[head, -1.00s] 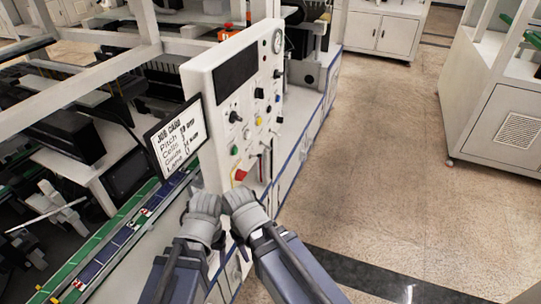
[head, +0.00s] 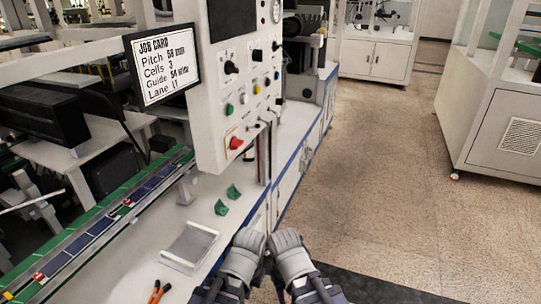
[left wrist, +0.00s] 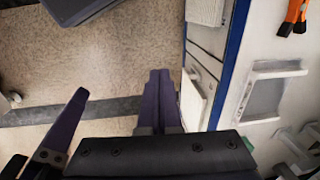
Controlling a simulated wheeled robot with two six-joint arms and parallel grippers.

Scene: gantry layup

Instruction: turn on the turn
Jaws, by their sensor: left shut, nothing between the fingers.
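The white control panel (head: 207,120) stands upright at the centre of the head view. It carries a black knob (head: 231,67), another black knob (head: 257,55), a green button (head: 229,109) and a red knob (head: 235,143) on a yellow base, low on the panel. Which control the task means by "the turn" I cannot tell. My left gripper (head: 243,252) is below the panel and apart from it. In the left wrist view its fingers (left wrist: 158,85) are together and empty. My right gripper (head: 290,255) is beside it; its fingertips do not show clearly.
A job card screen (head: 163,65) adjoins the panel's left side. A grey tray (head: 188,246), green pieces (head: 221,208) and orange-handled tools (head: 158,292) lie on the white bench. A conveyor (head: 85,240) runs at left. Open floor (head: 385,160) lies to the right.

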